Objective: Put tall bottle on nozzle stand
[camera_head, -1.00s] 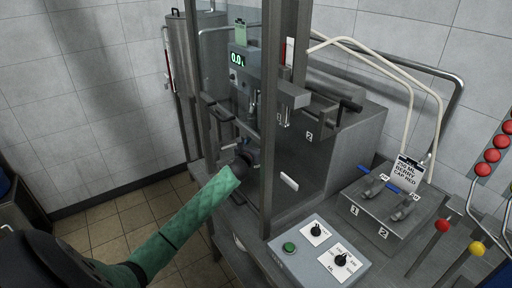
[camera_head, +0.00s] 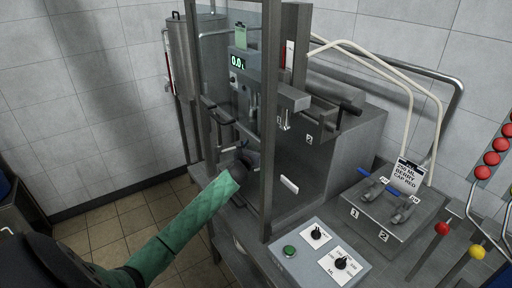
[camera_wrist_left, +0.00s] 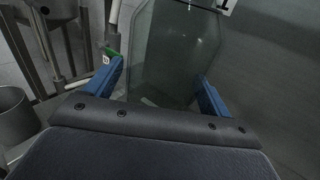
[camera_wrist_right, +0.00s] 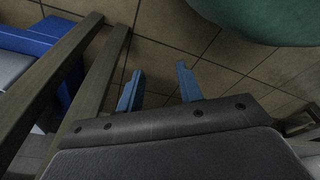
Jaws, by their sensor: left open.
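My left gripper (camera_head: 243,160) is at the end of the green-sleeved arm, low inside the frame of the filling machine (camera_head: 262,72), below its nozzles (camera_head: 254,108). In the left wrist view its blue fingers (camera_wrist_left: 163,82) are spread apart. A see-through grey-green shape (camera_wrist_left: 175,50) shows between and beyond them. I cannot tell whether it is the tall bottle or a clear panel, or whether the fingers touch it. The stand's surface under the nozzles is mostly hidden by the gripper. My right gripper (camera_wrist_right: 158,88) is open and empty above the tiled floor.
Upright metal posts (camera_head: 268,120) stand close beside my left gripper. A control box (camera_head: 318,255) with a green button and knobs is in front. A capping block (camera_head: 395,212) with a "250 ML berry cap red" card (camera_head: 407,176) is at right. A steel tank (camera_head: 190,55) stands behind.

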